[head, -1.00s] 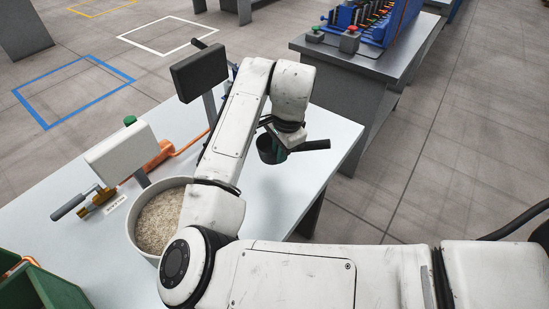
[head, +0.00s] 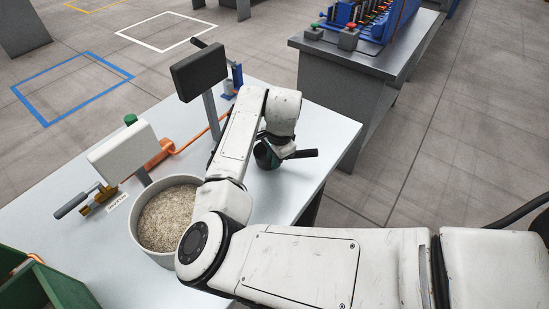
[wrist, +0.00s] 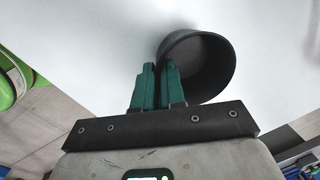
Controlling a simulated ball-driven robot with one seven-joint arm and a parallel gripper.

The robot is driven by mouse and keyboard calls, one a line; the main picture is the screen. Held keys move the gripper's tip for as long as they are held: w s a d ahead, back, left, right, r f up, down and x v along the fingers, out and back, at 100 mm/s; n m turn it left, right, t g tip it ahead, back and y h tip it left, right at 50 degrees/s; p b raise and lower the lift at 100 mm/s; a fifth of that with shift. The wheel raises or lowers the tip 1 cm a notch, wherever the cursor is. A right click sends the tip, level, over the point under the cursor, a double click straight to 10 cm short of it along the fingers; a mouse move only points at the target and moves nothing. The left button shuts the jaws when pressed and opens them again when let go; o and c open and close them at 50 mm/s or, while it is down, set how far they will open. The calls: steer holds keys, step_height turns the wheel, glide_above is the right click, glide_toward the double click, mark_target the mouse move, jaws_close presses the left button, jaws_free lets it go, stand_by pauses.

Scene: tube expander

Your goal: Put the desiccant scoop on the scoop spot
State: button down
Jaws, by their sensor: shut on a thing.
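The desiccant scoop (head: 266,156) is a dark cup with a straight black handle pointing right. It is over the right part of the pale table in the head view, close to the top; I cannot tell whether it touches. In the wrist view the scoop's round cup (wrist: 212,62) shows its hollow beside the fingers. My gripper (wrist: 158,70) has green fingers, shut on the scoop; the wrist above partly hides the grip in the head view. I cannot make out a marked scoop spot.
A white tub (head: 143,247) of pale granules stands left of my arm. A grey bench (head: 362,62) stands behind. Bare tabletop lies below the scoop.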

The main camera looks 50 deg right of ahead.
steer(key=c, duration=1.2)
jaws_free()
steer(key=shift+f, duration=0.1)
steer(key=r, duration=0.4)
steer(key=s+r+b, duration=0.1)
steer(key=r, duration=0.7)
steer(key=shift+s+a+r, duration=0.1)
steer(key=shift+s, duration=0.25)
